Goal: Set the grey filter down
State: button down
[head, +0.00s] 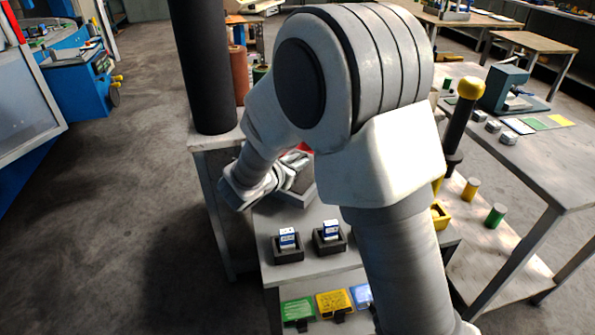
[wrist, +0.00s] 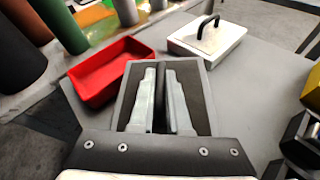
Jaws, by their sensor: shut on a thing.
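Whether the filter touches the tray's floor I cannot tell.
A red tray (wrist: 85,84) lies left of the grey tray, and a white lidded box (wrist: 207,39) with a black handle stands behind it. Two dark holders with blue-and-white boxes (head: 288,238) (head: 331,230) stand nearer on the bench. A black column (head: 203,70) rises at left.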

jog(key=shift+f, duration=1.5)
jog(key=shift+f+b, duration=0.15)
jog(key=shift+b, duration=0.2)
jog(key=c, duration=0.9)
grip_release()
